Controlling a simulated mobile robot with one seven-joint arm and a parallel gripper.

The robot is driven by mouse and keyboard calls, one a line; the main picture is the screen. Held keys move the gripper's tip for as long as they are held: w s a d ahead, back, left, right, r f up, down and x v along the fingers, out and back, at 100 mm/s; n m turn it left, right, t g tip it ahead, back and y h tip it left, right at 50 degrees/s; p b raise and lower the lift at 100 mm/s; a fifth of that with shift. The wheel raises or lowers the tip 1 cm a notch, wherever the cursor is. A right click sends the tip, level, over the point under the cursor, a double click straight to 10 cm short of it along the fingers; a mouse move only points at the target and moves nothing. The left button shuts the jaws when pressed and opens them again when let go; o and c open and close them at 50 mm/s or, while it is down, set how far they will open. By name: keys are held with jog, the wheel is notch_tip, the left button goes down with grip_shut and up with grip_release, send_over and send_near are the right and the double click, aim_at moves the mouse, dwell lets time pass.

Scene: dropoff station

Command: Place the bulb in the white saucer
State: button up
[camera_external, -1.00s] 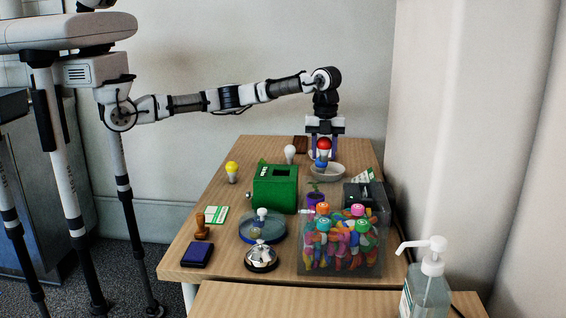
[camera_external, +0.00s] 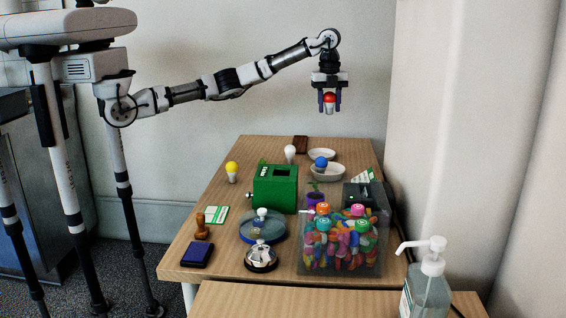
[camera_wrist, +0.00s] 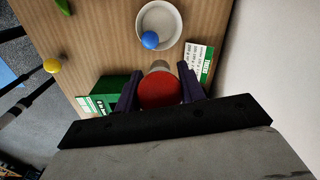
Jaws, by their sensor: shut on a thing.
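My gripper (camera_external: 329,106) is shut on a red bulb (camera_external: 329,98) and holds it high above the back of the table. In the wrist view the red bulb (camera_wrist: 159,91) sits between both fingers. A blue bulb (camera_external: 321,162) shows at the far-left rim of the nearer one. The wrist view shows one white saucer (camera_wrist: 176,20) with the blue bulb (camera_wrist: 150,40) at its edge. A white bulb (camera_external: 290,151) and a yellow bulb (camera_external: 231,168) stand to the left.
A green box (camera_external: 275,190) stands left of the saucers. A clear bin of colourful pieces (camera_external: 342,250), a bell (camera_external: 261,257), a round lidded dish (camera_external: 263,228), a stamp (camera_external: 202,228) and an ink pad (camera_external: 197,254) occupy the front. A wall bounds the right.

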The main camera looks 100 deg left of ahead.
jog(key=n+p, duration=0.1)
jog(key=n, duration=0.1)
send_over(314, 159)
jog(key=shift+a+f+p, duration=0.2)
jog(key=shift+f+p, duration=0.45)
jog(key=shift+f, duration=4.25)
jog(key=shift+a+f+p, duration=0.15)
jog(key=shift+f+p, duration=0.5)
jog(key=shift+f, duration=4.2)
jog(key=shift+f, duration=0.45)
jog(key=o, duration=0.8)
notch_tip(314, 159, up, 13)
jog(key=shift+f+b, duration=0.1)
jog(key=shift+b, duration=1.15)
